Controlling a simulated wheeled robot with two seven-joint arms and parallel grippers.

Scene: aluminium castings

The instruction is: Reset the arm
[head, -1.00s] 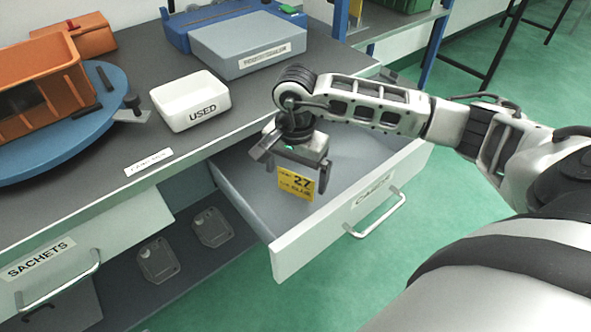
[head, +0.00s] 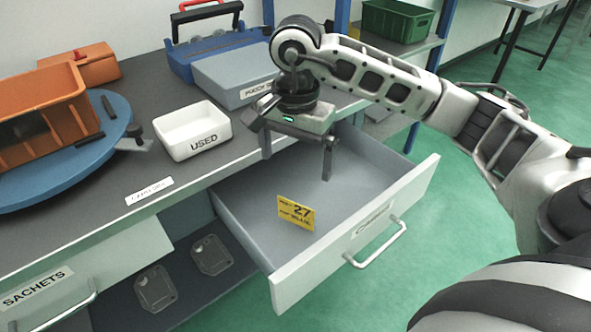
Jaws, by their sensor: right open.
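My right gripper (head: 297,158) is open and empty. It hangs above the open drawer (head: 245,195), with its fingers pointing down toward the drawer's back part. My right arm comes in from the right side of the head view. My left gripper is not in view.
A white tray labelled USED (head: 192,130) stands on the grey counter (head: 150,185). Left of it are a blue turntable (head: 100,148) with an orange bin (head: 45,118). A grey box (head: 235,75) and blue case (head: 190,62) stand behind. The drawer front (head: 350,240) juts over green floor.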

